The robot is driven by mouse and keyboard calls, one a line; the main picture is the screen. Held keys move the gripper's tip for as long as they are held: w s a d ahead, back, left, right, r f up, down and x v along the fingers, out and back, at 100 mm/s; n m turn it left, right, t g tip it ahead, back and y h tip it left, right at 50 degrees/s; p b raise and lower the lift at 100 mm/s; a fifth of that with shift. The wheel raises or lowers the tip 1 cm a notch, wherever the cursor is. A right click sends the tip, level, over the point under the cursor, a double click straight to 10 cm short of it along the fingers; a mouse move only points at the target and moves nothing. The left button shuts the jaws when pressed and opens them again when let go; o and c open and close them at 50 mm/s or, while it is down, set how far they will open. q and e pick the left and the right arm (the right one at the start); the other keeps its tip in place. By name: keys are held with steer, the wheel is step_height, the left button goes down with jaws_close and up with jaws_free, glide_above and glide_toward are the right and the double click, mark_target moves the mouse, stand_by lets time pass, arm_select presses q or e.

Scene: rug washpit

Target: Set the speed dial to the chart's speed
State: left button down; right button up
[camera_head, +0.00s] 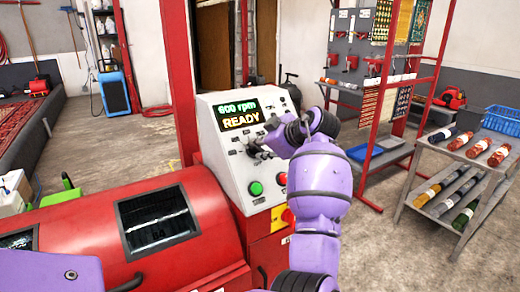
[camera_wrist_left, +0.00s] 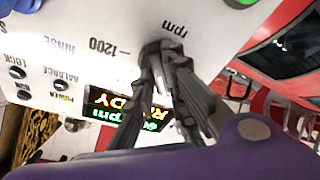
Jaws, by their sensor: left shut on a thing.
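The grey-white control panel (camera_head: 222,160) stands on the red machine. Its display (camera_head: 240,114) reads what looks like 600 rpm, with READY below; the display also shows upside down in the left wrist view (camera_wrist_left: 125,108). My left gripper (camera_head: 256,148) is at the panel, below and right of the display. In the left wrist view its fingers (camera_wrist_left: 160,58) are shut together at the panel face, beside the printed "rpm" and "1200" marks. They hold the speed dial, which they mostly hide, so its pointer cannot be read. My right gripper is not in view. No readable speed chart shows.
A green button (camera_head: 256,189) and a red button (camera_head: 282,179) sit low on the panel, close to my arm. The red machine drum (camera_head: 100,225) fills the lower left. A grey cart (camera_head: 470,150) with rolled rugs stands at the right.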

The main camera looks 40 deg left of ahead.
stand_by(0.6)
arm_select(q)
steer(key=c, duration=1.8)
jaws_free()
steer(key=shift+o, duration=0.2)
steer(key=shift+d, duration=0.1)
steer(key=v, duration=1.2)
